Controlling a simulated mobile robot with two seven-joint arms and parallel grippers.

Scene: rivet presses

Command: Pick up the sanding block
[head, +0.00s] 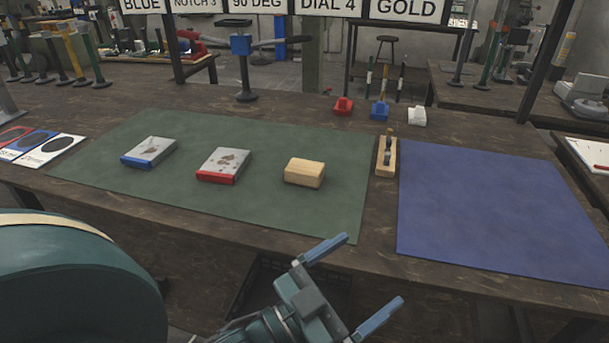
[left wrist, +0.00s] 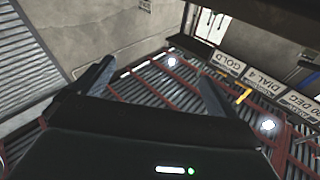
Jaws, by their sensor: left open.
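A light wooden block (head: 304,172), which looks like the sanding block, lies flat on the right part of the green mat (head: 270,215). My left gripper (head: 372,270) is open and empty in front of the table's near edge, nearer to me and to the right of the block, and apart from it. In the left wrist view its two fingers (left wrist: 158,72) stand wide apart with nothing between them, and the block does not show there. My right gripper is not in view.
Two grey boxes, one blue-edged (head: 149,152) and one red-edged (head: 223,165), lie left of the block. A wooden holder with dark pieces (head: 386,157) stands between the green mat and the empty blue mat (head: 490,215). Small red (head: 343,106), blue and white items stand behind.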

